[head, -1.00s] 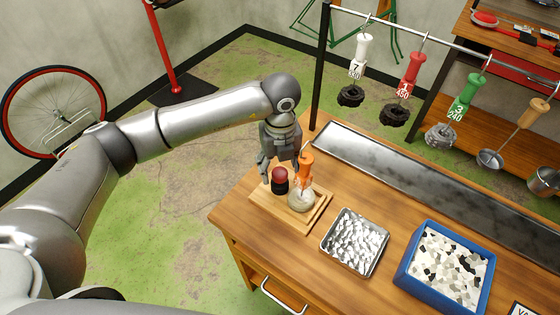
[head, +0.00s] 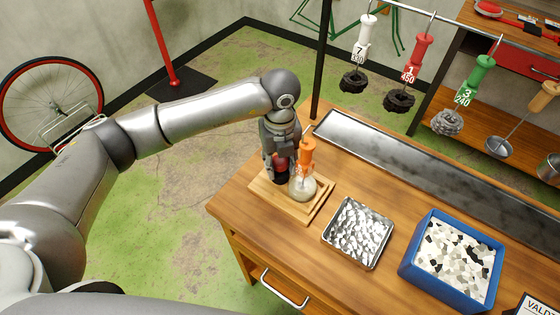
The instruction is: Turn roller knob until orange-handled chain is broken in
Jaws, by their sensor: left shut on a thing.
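The orange-handled chain (head: 303,188) is a pale coiled bundle under an upright orange handle (head: 307,153). It sits on a wooden roller board (head: 308,211) near the bench's left end. The dark roller knob with its red top (head: 279,161) stands just left of the chain. My left gripper (head: 278,168) points down over the knob and is shut on it; its fingers hide much of the knob. My right gripper is not in view.
A metal tray of silvery chips (head: 356,264) and a blue bin (head: 405,270) of black and white chips stand to the right. Handled chains and ladles, including a red handle (head: 416,58), hang from a rail above a long steel trough (head: 400,165).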

